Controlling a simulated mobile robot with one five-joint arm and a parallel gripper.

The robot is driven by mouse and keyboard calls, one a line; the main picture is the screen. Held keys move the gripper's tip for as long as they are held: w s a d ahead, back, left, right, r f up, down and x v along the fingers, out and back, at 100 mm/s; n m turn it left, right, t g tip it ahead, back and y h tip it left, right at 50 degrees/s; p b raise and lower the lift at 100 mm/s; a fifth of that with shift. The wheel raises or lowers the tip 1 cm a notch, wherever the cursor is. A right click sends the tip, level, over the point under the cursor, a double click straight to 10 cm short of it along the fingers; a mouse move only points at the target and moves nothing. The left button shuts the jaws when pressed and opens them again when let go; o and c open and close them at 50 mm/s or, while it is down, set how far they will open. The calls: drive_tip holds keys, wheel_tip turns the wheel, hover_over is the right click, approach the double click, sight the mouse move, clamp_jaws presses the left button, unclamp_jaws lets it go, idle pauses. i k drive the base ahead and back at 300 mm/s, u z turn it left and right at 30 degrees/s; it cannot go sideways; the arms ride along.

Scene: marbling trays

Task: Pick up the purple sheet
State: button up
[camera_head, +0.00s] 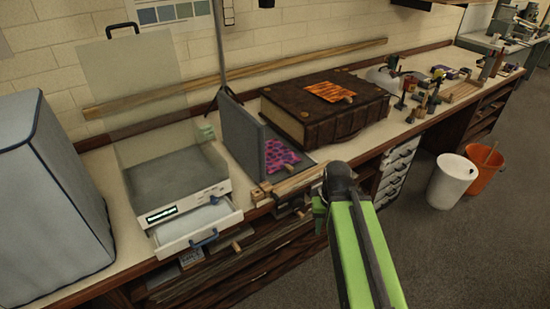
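The purple sheet (283,158), with a magenta and dark pattern, lies on the grey base of an open, hinged grey board (244,140) on the bench. A small tan tab shows at its front edge. My arm reaches in from the bottom right, and its dark end joint is right of and nearer than the sheet. My gripper (319,211) seems to hang below that joint, in front of the bench edge and apart from the sheet. Its fingers are too small and partly hidden, so I cannot tell whether they are open or shut.
A large brown book-like case (335,118) bears an orange sheet (329,91). Left is a white machine (186,203) with a raised clear lid and open drawer. A wooden rail (297,180) runs along the bench front. White (452,182) and orange (484,168) bins stand on the floor.

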sight(277, 157)
drive_tip(key=u, duration=3.1)
drive_tip(key=k, duration=0.3)
drive_tip(key=u, duration=0.75)
drive_tip(key=k, duration=1.45)
drive_tip(key=z, duration=1.55)
drive_tip(key=i, duration=1)
drive_tip(key=u, duration=0.05)
